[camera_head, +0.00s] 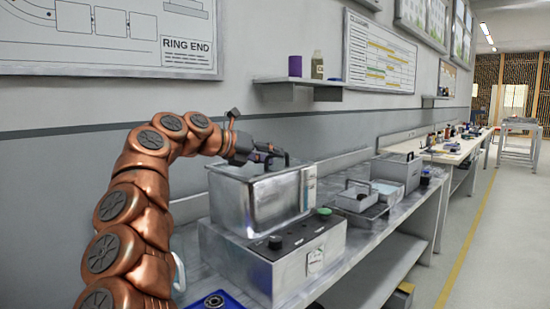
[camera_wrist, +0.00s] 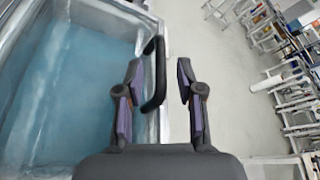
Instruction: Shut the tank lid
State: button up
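The metal tank (camera_head: 265,200) stands on the bench behind a grey control box. In the wrist view, the tank's pale rim (camera_wrist: 105,12) surrounds blue water, so I look into it from above. A black bar handle (camera_wrist: 154,85) lies along the tank's right edge, between my fingers and closer to the left one. I cannot clearly make out the lid panel or its angle. My gripper (camera_wrist: 160,68) is open, its two fingers apart on either side of the handle. In the head view my gripper (camera_head: 268,154) is over the tank's top.
The control box (camera_head: 275,255) has a black knob and a green button (camera_head: 324,211). Smaller metal containers (camera_head: 358,198) stand to the right on the bench. A wall shelf (camera_head: 300,83) holds a purple jar and a bottle. The floor aisle (camera_head: 490,230) to the right is clear.

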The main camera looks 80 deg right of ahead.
notch_tip(320, 180, up, 3)
send_over(237, 175)
jog(key=shift+r, duration=0.15)
dwell(0.5)
